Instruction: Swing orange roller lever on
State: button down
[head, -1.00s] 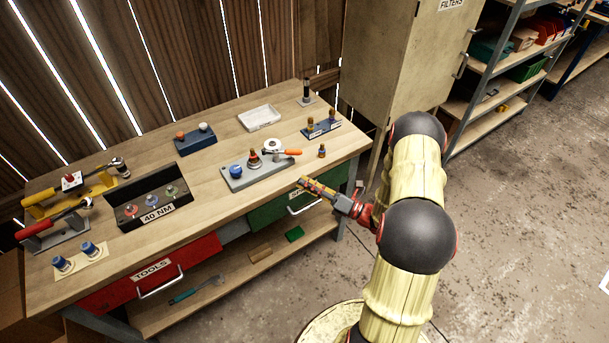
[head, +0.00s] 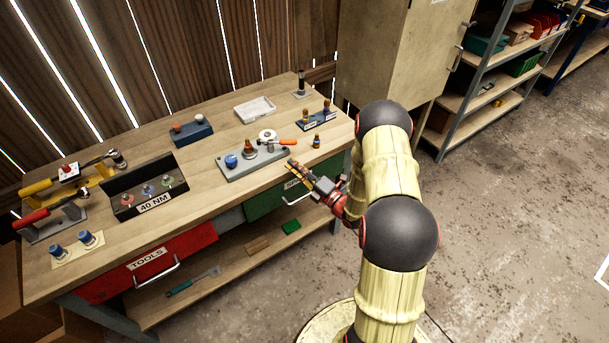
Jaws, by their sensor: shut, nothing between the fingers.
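The orange roller lever (head: 284,142) is on the right end of a grey base plate (head: 238,172) on the workbench. Its orange handle points right, out from a round white-silver roller part (head: 267,136). A blue knob (head: 232,161) and a brown-red fitting (head: 250,147) stand on the same plate. My gripper (head: 292,167) is shut and empty, at the bench's front edge, just in front of and below the orange handle in the picture. It appears apart from the lever. Its fingers point up and left.
A black 40 NM tray (head: 147,184) is to the left. A white tray (head: 255,108) lies behind. The cabinet (head: 398,50) stands right of the bench.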

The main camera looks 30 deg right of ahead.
aim_at(281, 144)
jog(key=w, duration=0.1)
jog(key=w+d, duration=0.1)
jog(key=w, duration=0.1)
jog(key=w+r+b, duration=0.1)
jog(key=shift+w+d, duration=0.3)
jog(key=shift+d, duration=0.1)
jog(key=shift+w+d+n+g+y, duration=0.3)
jog(key=shift+d+n+y, duration=0.2)
jog(key=shift+y, duration=0.35)
jog(key=shift+w+d+n+g+y, duration=0.35)
jog(key=shift+n+y, duration=0.25)
jog(key=shift+y, duration=0.25)
jog(key=shift+w+d+n+g+y, duration=0.15)
jog(key=shift+d+n+g+y, duration=0.15)
jog(key=shift+y, duration=0.25)
jog(key=shift+w+d+n+g+y, duration=0.15)
jog(key=shift+n+g+y, duration=0.1)
jog(key=shift+n+y, duration=0.25)
jog(key=shift+w+d+p, duration=0.25)
jog(key=shift+w+p, duration=0.05)
jog(key=shift+p, duration=0.05)
